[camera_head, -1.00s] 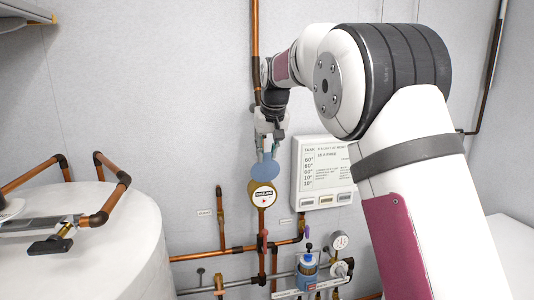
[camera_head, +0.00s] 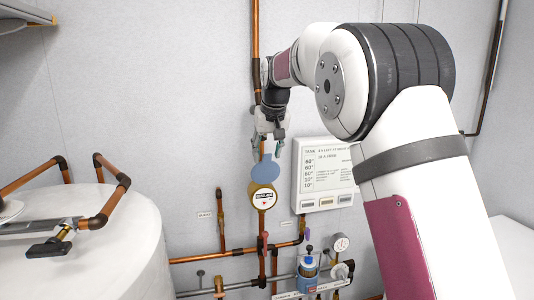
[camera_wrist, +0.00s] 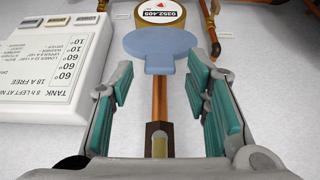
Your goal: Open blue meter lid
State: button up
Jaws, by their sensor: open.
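The blue meter lid (camera_head: 265,167) stands raised above the round brass meter (camera_head: 263,196), whose white dial face is uncovered. In the wrist view the blue lid (camera_wrist: 155,47) spreads beyond my fingertips, its tab pointing toward my gripper, and the meter dial (camera_wrist: 160,12) shows past it. My gripper (camera_head: 267,146) is just above the lid in the head view. In the wrist view my gripper (camera_wrist: 160,85) is open, with teal pads on both sides and a clear gap to the lid's tab. Nothing is held.
A white panel with printed text (camera_head: 323,175) hangs right of the meter. A copper pipe (camera_head: 256,50) runs down the wall behind my gripper. Below are copper pipes (camera_head: 215,254), a blue filter (camera_head: 307,270) and gauges (camera_head: 340,243). A white tank (camera_head: 100,240) stands at left.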

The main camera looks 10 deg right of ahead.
jog(key=v, duration=1.1)
jog(key=shift+r, duration=0.1)
jog(key=s+d+f, duration=0.1)
jog(key=s+f, duration=0.1)
jog(key=s, duration=1.8)
jog(key=s+f, duration=0.7)
jog(key=s, duration=0.3)
jog(key=s+f, duration=0.7)
jog(key=s, duration=0.4)
jog(key=shift+f, duration=0.2)
